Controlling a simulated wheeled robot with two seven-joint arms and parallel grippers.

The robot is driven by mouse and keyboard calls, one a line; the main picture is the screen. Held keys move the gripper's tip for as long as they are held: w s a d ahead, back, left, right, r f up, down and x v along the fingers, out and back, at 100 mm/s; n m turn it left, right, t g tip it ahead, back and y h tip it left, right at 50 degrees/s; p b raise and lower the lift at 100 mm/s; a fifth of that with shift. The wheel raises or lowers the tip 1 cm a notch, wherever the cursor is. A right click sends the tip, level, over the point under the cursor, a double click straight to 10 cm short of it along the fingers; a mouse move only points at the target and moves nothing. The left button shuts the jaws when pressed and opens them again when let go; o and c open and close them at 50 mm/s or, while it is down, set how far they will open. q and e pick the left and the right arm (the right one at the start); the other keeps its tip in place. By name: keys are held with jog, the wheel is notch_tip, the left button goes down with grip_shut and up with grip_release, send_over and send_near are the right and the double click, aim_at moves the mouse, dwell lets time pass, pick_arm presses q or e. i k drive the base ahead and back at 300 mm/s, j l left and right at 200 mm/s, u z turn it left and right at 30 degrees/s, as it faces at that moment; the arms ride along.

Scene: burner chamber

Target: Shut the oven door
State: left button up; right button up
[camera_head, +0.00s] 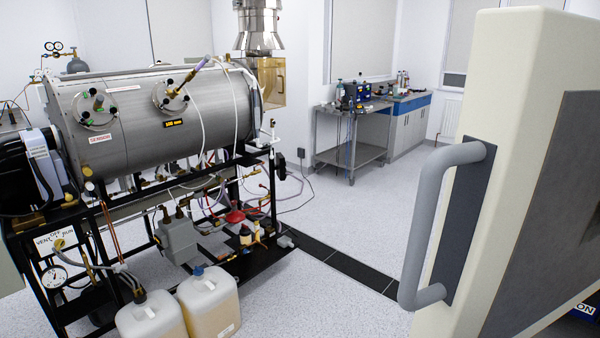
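The oven door (535,130) is a thick cream panel at the right, close to the camera, seen mostly edge-on. A grey bar handle (435,210) is fixed to its narrow side on a dark plate. A dark grey panel (555,215) covers much of the door's broad face. The right part of the door runs out of the picture, and the oven body and its opening cannot be made out. Neither of my grippers is in view, and nothing touches the handle.
A steel cylindrical burner chamber (160,105) stands on a black frame at the left. Two plastic canisters (210,300) stand on the floor at its front. A metal trolley (350,140) is at the back. Speckled floor (345,218) lies clear between the frame and the door.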

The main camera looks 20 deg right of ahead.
aim_at(516, 246)
jog(key=i+z, duration=0.15)
jog(key=z, duration=0.3)
jog(key=i+j+z, duration=0.15)
jog(key=z, duration=0.25)
jog(key=i+j+z, duration=0.1)
jog(key=z, duration=0.35)
jog(key=i+j+z, duration=0.1)
jog(key=z, duration=0.35)
jog(key=j+z, duration=0.4)
jog(key=i+j+z, duration=0.1)
jog(key=z, duration=0.35)
jog(key=i+j+z, duration=0.1)
jog(key=j+z, duration=0.75)
jog(key=j, duration=0.2)
